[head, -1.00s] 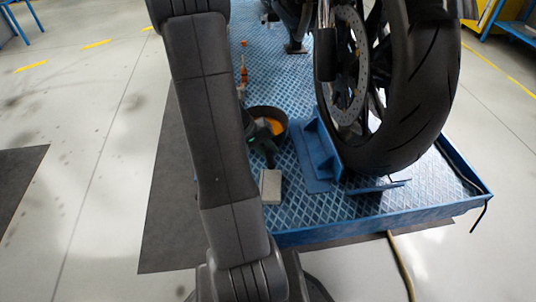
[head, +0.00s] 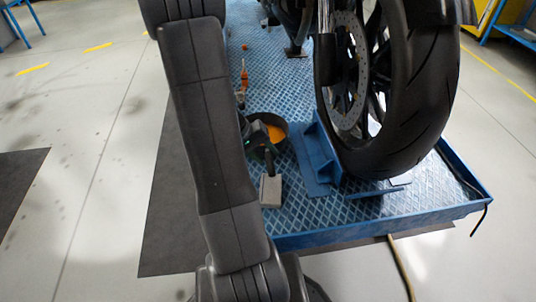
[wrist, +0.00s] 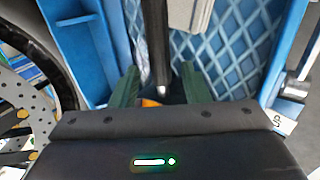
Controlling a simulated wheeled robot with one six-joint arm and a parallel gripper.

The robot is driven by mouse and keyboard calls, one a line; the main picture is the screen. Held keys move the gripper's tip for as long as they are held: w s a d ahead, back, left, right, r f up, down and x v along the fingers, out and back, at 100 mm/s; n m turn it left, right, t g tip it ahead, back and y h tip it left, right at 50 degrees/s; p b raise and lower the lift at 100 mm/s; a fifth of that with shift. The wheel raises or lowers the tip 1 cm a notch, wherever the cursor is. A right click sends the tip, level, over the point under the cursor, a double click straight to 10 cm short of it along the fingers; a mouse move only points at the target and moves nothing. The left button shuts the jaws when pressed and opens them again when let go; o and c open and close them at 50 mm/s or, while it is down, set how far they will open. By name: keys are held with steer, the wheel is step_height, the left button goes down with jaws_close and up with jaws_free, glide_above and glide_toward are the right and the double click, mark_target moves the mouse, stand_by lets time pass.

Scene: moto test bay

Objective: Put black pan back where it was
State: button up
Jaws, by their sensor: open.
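The black pan (head: 286,131) is round and dark with something orange inside, and sits on the blue diamond-plate platform (head: 300,230), left of the blue wheel chock. In the wrist view its dark handle (wrist: 156,45) runs between the two green fingers of my gripper (wrist: 160,78). The fingers are apart, one on each side of the handle, and not closed on it. In the head view my gripper overlaps the left side of the pan. Most of the pan bowl is hidden behind my gripper body in the wrist view; only a bit of orange shows.
The blue wheel chock (head: 316,160) and the motorcycle tyre (head: 420,110) stand close on the right. An orange-handled tool (head: 244,76) lies farther back. The platform has a raised rim.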

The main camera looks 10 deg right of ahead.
steer(key=p+v, duration=0.2)
steer(key=v, duration=0.7)
steer(key=shift+a+r, duration=0.2)
steer(key=shift+r, duration=0.05)
steer(key=b+x, duration=0.3)
steer(key=x, duration=0.9)
